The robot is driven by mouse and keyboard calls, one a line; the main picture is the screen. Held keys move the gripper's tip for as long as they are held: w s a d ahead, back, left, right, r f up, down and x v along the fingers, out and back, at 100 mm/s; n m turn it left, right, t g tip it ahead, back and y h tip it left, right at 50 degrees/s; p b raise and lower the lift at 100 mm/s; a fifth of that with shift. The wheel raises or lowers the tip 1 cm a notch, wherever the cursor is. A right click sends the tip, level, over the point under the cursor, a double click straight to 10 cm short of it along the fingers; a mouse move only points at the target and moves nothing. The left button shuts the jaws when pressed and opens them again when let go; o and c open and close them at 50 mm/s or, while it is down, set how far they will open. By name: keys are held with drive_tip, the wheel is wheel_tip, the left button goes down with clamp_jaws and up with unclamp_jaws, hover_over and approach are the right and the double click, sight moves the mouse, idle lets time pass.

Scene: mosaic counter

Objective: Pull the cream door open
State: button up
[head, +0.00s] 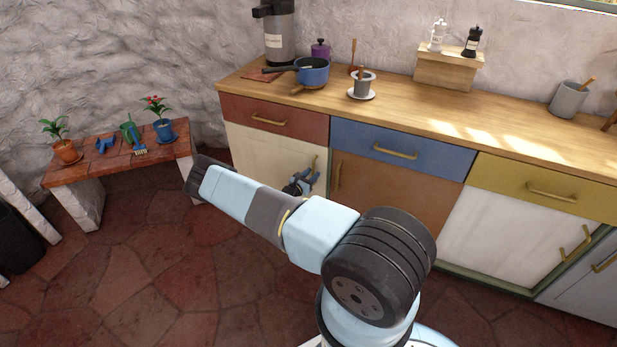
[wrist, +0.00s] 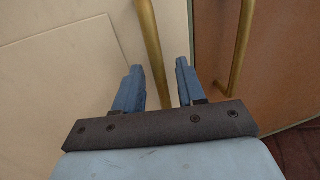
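The cream door (head: 262,152) is the cabinet front under the red drawer in the head view, and it looks closed. It fills the left of the wrist view (wrist: 60,75). Its upright brass handle (wrist: 151,38) is near its right edge; the top of the handle also shows in the head view (head: 315,162). My gripper (head: 301,181) is in front of the door's lower right part. In the wrist view my gripper (wrist: 160,67) is open, and the handle runs between its two blue fingers with gaps on both sides. I cannot tell how deep the handle sits between them.
A brown door (head: 390,192) with its own brass handle (wrist: 241,45) stands just right of my gripper. Above are the red drawer (head: 290,122) and blue drawer (head: 430,163). A low bench (head: 85,172) with plants stands left. The tiled floor (head: 150,270) between is clear.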

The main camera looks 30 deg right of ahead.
clamp_jaws()
idle(0.5)
